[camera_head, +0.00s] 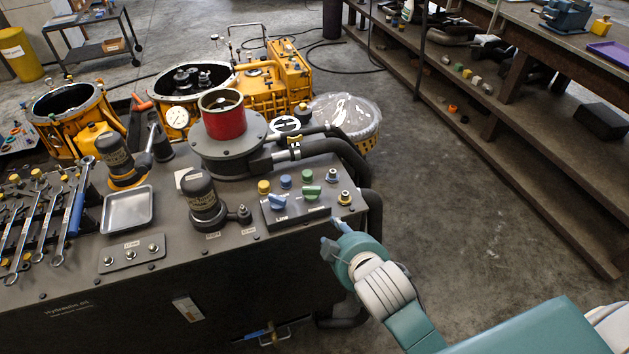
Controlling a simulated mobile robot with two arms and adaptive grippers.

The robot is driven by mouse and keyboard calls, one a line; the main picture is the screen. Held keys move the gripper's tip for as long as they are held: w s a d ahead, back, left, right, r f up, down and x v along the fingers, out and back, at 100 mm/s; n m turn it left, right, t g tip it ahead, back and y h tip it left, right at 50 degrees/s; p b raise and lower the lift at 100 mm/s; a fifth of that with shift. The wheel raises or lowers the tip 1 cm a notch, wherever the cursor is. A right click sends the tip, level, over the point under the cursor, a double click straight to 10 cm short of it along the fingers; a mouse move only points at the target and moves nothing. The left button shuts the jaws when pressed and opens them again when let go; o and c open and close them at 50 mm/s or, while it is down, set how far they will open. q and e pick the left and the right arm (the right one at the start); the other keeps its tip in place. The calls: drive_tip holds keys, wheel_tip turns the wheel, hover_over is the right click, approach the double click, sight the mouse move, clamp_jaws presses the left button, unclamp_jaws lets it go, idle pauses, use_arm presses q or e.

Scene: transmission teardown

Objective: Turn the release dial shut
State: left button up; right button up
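A small black control panel (300,207) sits on the grey hydraulic cabinet top. It carries a blue dial (278,202) above a label reading "Line" and a green dial (311,191) to its right. The label by the green dial is too small to read surely, so I cannot confirm it is the release dial. My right gripper (334,237) is at the cabinet's front right edge, below and right of the green dial and apart from it. Its two fingertips appear spread, with nothing seen between them. My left gripper is out of view.
A red cylinder (223,115) on a round flange and black hoses (345,155) stand behind the panel. A dark grey cylinder (203,198) stands left of it. Wrenches (72,212) and a metal tray (128,209) lie farther left. Open floor (470,220) lies to the right.

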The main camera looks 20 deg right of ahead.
drive_tip(key=w+a+r+n+t+y, duration=0.2)
drive_tip(key=w+a+r+n+t, duration=0.15)
drive_tip(key=r, duration=0.45)
drive_tip(key=w+a+r+n+t+y, duration=0.1)
drive_tip(key=w+a+r+n+t, duration=0.15)
drive_tip(key=w+r, duration=0.35)
drive_tip(key=w+a+r+n+t+y, duration=0.2)
drive_tip(key=w+a+r+t, duration=0.15)
drive_tip(key=r, duration=0.55)
drive_tip(key=s+a+r+n+g+y, duration=0.2)
drive_tip(key=a+r+n+y, duration=0.8)
drive_tip(key=a+n, duration=0.15)
drive_tip(key=s+a+f+n+g+y, duration=0.1)
drive_tip(key=s+a+n+g+y, duration=0.1)
drive_tip(key=s+a+n+g, duration=0.5)
drive_tip(key=a+f+n+g+y, duration=0.25)
drive_tip(key=a+n+g, duration=0.25)
drive_tip(key=n+g, duration=0.6)
drive_tip(key=n+h, duration=0.8)
drive_tip(key=h, duration=1.1)
hover_over(311, 189)
wheel_tip(311, 189, down, 12)
wheel_tip(311, 189, down, 10)
drive_tip(key=p, duration=0.3)
drive_tip(key=shift+f, duration=0.25)
